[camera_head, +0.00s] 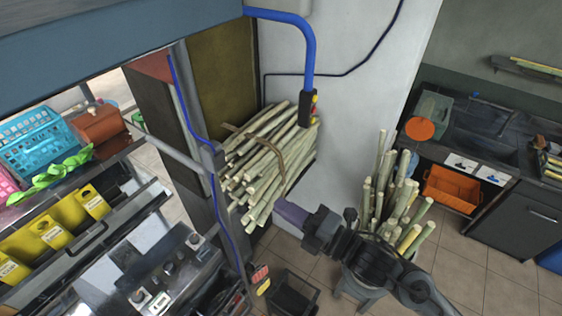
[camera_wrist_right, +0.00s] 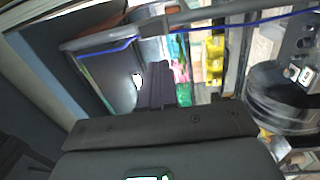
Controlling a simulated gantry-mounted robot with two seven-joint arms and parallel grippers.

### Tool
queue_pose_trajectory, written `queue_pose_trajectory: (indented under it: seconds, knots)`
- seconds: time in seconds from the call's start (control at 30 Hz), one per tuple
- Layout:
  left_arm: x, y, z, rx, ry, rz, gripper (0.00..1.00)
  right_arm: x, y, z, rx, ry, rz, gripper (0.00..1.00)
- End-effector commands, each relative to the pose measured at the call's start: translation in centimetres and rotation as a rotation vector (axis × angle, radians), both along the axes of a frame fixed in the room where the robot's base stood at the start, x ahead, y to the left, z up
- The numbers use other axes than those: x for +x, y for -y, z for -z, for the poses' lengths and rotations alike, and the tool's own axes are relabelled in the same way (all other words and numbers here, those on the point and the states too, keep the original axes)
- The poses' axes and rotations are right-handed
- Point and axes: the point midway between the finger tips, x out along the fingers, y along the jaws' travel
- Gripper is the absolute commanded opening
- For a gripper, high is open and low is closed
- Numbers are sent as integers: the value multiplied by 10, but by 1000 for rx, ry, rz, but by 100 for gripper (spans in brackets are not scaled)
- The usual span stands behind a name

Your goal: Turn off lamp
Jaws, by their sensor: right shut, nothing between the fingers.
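I cannot make out a lamp for certain in either view. A small switch box with red and yellow parts (camera_head: 261,279) hangs at the end of a blue cable, low in the middle of the head view. Another yellow and red control (camera_head: 313,105) sits at the lower end of a thick blue pipe. My right gripper (camera_head: 288,212) reaches in from the lower right, its shut, empty purple-grey fingers in front of the cane stack, apart from both controls. Its fingers also show in the right wrist view (camera_wrist_right: 155,84), near a small bright white patch. My left gripper is out of view.
A tied stack of cane (camera_head: 265,160) stands by the white wall, and more cane (camera_head: 395,200) stands upright beside my right arm. The press machine (camera_head: 165,270) fills the lower left. A dark bin (camera_head: 292,295) stands on the floor. An orange crate (camera_head: 452,190) is at right.

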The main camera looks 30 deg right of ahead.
Motion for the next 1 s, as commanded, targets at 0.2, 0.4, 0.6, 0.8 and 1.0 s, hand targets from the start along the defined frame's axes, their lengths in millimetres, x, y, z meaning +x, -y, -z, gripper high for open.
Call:
queue_pose_trajectory:
  seconds: [0.2, 0.4, 0.6, 0.8, 1.0]
  knots:
    - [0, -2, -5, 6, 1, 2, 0, 7, 4, -25, -38, 49, -2, 0]
    - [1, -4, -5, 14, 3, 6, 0, 7, 4, -26, -35, 50, -1, 0]
    - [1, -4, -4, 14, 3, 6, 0, 7, 4, -25, -35, 49, -1, 0]
    - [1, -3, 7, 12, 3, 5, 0, 11, 2, -23, -34, 51, -8, 0]
    - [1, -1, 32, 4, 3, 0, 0, 18, -3, -21, -35, 50, -19, 0]
